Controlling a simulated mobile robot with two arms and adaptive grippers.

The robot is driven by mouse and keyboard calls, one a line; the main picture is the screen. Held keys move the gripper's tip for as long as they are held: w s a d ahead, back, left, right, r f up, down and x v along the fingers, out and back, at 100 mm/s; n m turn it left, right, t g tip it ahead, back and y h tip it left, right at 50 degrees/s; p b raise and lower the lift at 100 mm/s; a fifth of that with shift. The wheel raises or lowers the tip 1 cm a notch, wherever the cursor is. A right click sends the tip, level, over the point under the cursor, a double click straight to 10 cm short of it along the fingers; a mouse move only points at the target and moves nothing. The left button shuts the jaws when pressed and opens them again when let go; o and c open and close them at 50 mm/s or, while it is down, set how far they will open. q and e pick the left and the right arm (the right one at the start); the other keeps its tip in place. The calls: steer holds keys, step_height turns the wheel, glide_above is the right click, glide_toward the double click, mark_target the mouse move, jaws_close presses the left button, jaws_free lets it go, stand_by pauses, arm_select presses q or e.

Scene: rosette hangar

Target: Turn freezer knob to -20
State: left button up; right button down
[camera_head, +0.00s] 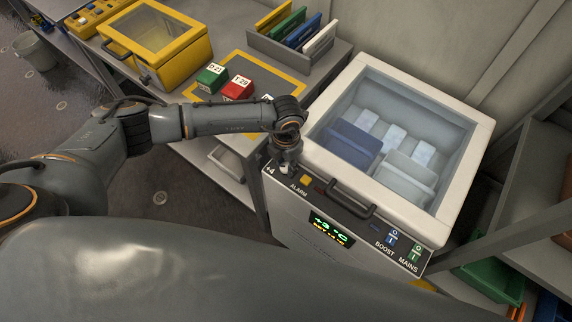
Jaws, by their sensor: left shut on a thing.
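The chest freezer (288,215) stands right of centre with a clear lid in a white frame. Its front panel carries a "+4" mark at the left end, an ALARM label with a yellow button (306,180), and a display (331,229) that appears to read +3 °C. Blue BOOST (391,240) and green MAINS (416,251) switches sit at the right end. My left gripper (286,168) points down at the panel's left end, next to the "+4" mark. It is shut on what appears to be the freezer knob, which it largely hides. My right gripper is out of view.
A black lid handle (350,203) juts out right of the gripper. A bench behind holds a yellow case (160,45), green (212,77) and red (237,88) boxes, and a grey rack (291,50) of coloured panels. Shelving stands at the right.

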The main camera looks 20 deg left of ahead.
mark_target(286, 167)
arm_select(q)
steer(key=m+b, duration=0.4)
steer(key=b, duration=0.1)
steer(key=m+b, duration=0.9)
steer(key=b, duration=0.2)
steer(key=shift+f, duration=0.25)
steer(key=shift+r+m+b, duration=0.25)
steer(key=shift+m+b, duration=1.15)
steer(key=o, duration=1.2)
steer(key=shift+c, duration=0.2)
steer(key=shift+r, duration=0.1)
steer(key=shift+r, duration=3.95)
